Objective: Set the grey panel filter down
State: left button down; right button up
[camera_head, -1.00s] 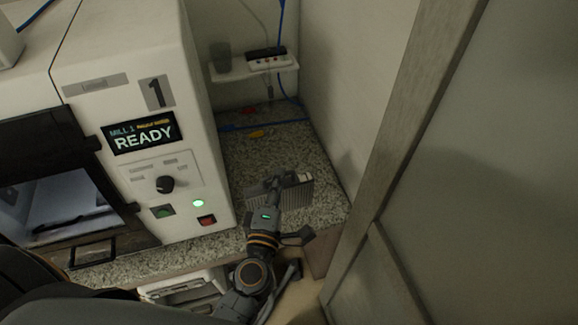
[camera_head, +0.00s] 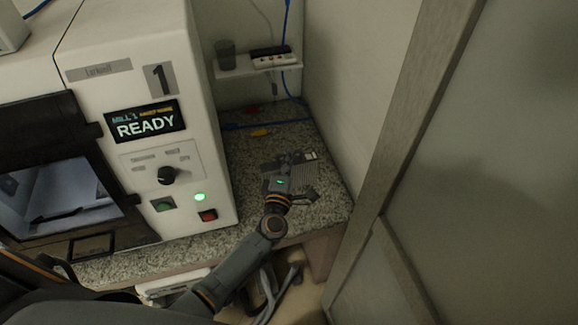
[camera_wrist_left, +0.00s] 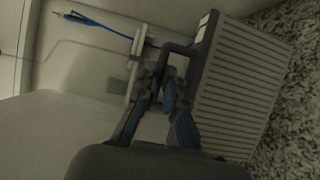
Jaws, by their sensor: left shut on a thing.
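The grey panel filter (camera_head: 304,178) is a ribbed rectangular panel with a dark frame and a pale label at one end. In the head view it is at or just above the speckled counter (camera_head: 325,205), right of the mill; I cannot tell if it touches. In the left wrist view the filter (camera_wrist_left: 243,85) fills the right side, its ribs clearly visible. My left gripper (camera_head: 283,172) is shut on the filter's dark handle; its fingers (camera_wrist_left: 167,88) show at the handle in the wrist view. My right gripper is not in view.
The white mill (camera_head: 150,120) with a READY screen stands close on the left. A wall and a cabinet door frame (camera_head: 405,130) bound the right.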

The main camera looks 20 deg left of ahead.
aim_at(304, 169)
pick_arm(q)
notch_tip(304, 169, down, 3)
jog(key=shift+r, duration=0.2)
jog(key=shift+f, duration=0.1)
jog(key=shift+f+b, duration=0.15)
jog(key=shift+b, duration=0.15)
jog(key=c, duration=1.4)
grip_release()
jog(key=shift+c, duration=0.2)
